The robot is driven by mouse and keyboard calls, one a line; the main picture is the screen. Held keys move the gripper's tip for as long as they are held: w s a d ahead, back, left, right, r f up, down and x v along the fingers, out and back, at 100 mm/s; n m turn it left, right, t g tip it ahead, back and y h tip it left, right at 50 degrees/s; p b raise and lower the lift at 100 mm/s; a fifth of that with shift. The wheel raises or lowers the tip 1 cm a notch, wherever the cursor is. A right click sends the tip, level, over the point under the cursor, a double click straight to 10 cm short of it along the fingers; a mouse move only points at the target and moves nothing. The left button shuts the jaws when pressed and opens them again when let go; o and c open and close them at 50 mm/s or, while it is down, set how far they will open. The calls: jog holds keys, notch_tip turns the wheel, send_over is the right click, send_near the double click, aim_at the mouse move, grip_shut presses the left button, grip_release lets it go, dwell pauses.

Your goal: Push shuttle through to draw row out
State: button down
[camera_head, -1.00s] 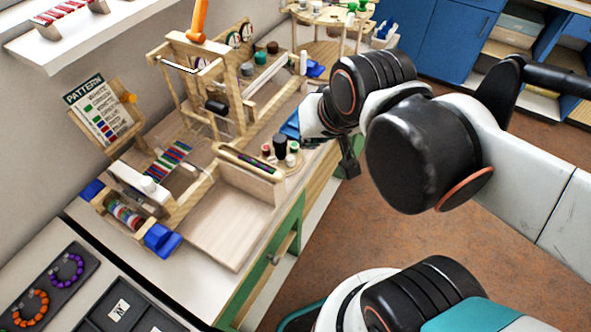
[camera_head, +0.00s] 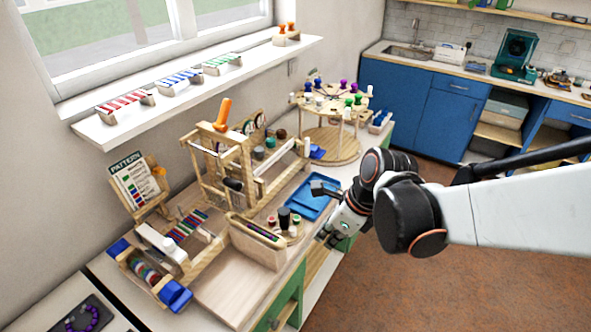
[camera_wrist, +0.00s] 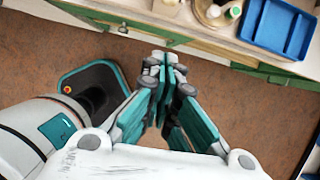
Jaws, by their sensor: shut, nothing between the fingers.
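The wooden bead loom (camera_head: 205,172) stands on the bench, with a striped strip of beads (camera_head: 187,225) at its near end. A dark rounded piece (camera_head: 233,185) sits in the loom frame; I cannot tell whether it is the shuttle. A slotted wooden block (camera_head: 258,243) with a coloured strip along its top stands at the loom's right. My gripper (camera_head: 328,238) is shut and empty, right of the block and near the bench's front edge. In the wrist view its fingertips (camera_wrist: 165,62) meet over the floor, just off the bench front.
A blue tray (camera_head: 316,205) and a round stand with small bottles (camera_head: 284,216) are on the bench near my gripper. A tiered wooden stand (camera_head: 332,140) is behind. A pattern card (camera_head: 136,185) stands left, below a wall shelf (camera_head: 200,95). Floor right of the bench is open.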

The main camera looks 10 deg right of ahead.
jog(key=w+a+f+b, duration=0.4)
jog(key=a+f, duration=0.2)
jog(key=f, duration=0.3)
jog(key=shift+w+a+f+b, duration=0.15)
jog(key=shift+w+f+b, duration=0.1)
jog(key=shift+b, duration=0.1)
